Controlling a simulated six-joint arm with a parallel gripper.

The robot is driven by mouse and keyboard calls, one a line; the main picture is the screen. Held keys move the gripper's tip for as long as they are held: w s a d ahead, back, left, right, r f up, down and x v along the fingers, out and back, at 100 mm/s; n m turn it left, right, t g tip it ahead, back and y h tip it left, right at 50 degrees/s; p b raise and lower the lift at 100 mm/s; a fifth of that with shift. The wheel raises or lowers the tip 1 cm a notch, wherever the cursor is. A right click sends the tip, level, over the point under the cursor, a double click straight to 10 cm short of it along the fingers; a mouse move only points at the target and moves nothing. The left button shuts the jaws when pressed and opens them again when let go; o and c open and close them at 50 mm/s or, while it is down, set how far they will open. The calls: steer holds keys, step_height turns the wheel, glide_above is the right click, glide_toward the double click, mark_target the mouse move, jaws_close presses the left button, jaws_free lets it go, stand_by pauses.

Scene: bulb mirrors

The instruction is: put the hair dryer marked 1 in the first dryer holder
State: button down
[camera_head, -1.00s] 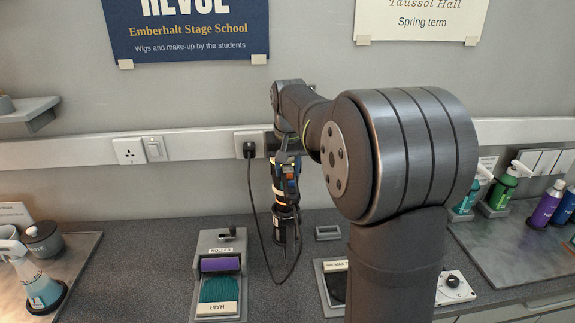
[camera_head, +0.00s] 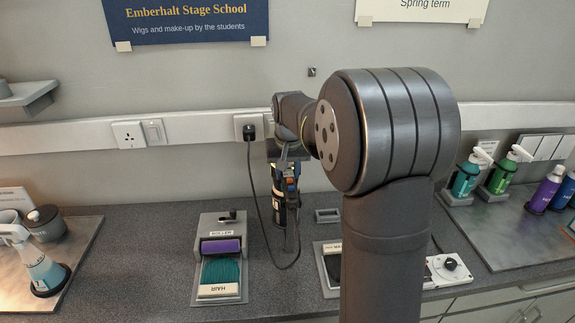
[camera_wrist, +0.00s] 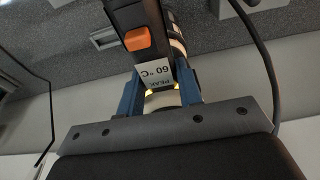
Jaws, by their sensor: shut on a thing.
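The hair dryer (camera_head: 279,208), dark with pale bands, hangs over the counter near the wall. Its black cord runs to a wall plug. My gripper (camera_head: 286,165) is shut on it. In the wrist view, the dryer (camera_wrist: 137,20) has an orange switch and a label reading "PEAK 60 °C". The blue fingers of my gripper (camera_wrist: 160,90) close on it from both sides. I cannot make out a number on the dryer. A small grey frame (camera_head: 327,215) lies on the counter to its right; I cannot tell whether it is a dryer holder.
A grey tray (camera_head: 221,217) with a purple roller and teal hair stands in front left. Another grey tray (camera_head: 328,248) is partly hidden by my arm. Spray bottles (camera_head: 463,178) stand at the right, and a spray bottle (camera_head: 42,268) at the left. The cord (camera_head: 252,210) loops over the counter.

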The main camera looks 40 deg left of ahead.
steer(key=shift+f, duration=0.45)
steer(key=shift+c, duration=2.2)
jaws_free()
steer(key=shift+f, duration=0.15)
steer(key=shift+s+d+r, duration=0.2)
steer(key=shift+r, duration=1.1)
steer(key=shift+s+d+r, duration=0.15)
steer(key=shift+d+r, duration=0.05)
steer(key=shift+r, duration=1.15)
steer(key=shift+s+d+r, duration=0.2)
steer(key=shift+r, duration=1.1)
step_height(320, 180, up, 17)
steer(key=s+d, duration=0.2)
steer(key=shift+s+d, duration=0.2)
steer(key=shift+s, duration=0.05)
